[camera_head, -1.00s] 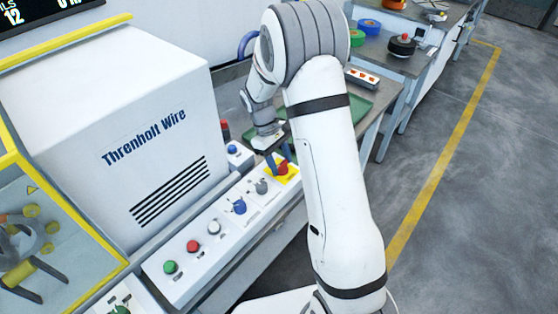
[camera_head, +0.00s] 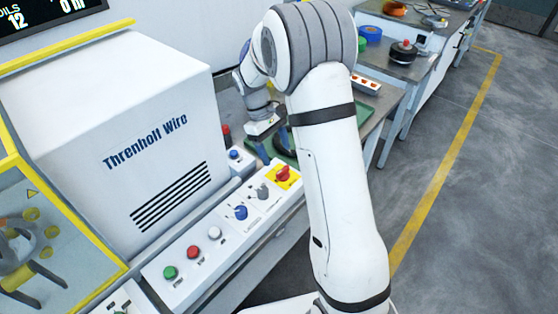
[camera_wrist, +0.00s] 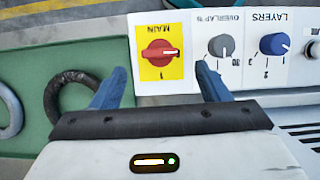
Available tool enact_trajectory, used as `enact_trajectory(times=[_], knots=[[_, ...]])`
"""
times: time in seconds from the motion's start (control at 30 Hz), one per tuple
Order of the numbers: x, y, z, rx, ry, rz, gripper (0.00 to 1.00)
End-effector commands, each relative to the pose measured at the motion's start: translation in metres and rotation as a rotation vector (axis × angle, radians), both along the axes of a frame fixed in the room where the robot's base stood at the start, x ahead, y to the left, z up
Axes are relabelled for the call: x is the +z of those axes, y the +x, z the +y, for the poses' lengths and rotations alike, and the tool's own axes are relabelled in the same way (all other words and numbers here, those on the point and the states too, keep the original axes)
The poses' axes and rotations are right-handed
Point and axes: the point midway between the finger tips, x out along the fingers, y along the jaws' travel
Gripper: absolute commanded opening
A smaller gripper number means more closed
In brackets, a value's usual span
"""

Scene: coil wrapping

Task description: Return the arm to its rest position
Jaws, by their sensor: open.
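My gripper (camera_wrist: 158,90) is open and empty in the wrist view, its two blue fingers apart. Between and beyond them shows the red MAIN switch (camera_wrist: 159,53) on its yellow plate. In the head view my gripper (camera_head: 272,152) hangs above the bench behind the control panel, apart from the red switch (camera_head: 283,174). My white arm (camera_head: 330,180) stands bent across the middle of the head view and hides part of the bench.
The control panel (camera_head: 205,262) carries several buttons and knobs in front of the white Threnholt Wire machine (camera_head: 130,120). A second bench holds coloured spools (camera_head: 370,30). The floor at right is clear.

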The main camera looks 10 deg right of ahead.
Motion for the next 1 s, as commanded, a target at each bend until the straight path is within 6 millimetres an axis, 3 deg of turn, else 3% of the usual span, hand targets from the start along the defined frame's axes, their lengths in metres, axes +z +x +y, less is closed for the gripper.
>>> enact_trajectory(times=[0.2, 0.7, 0.87, 1.0], knots=[[0.015, 0.005, 0.004, 0.000, 0.000, 0.000, 0.69], [0.018, 0.003, 0.004, -0.004, 0.001, -0.006, 0.69], [0.044, -0.015, -0.001, -0.055, 0.015, -0.067, 0.69], [0.077, -0.049, -0.007, -0.145, 0.039, -0.164, 0.69]])
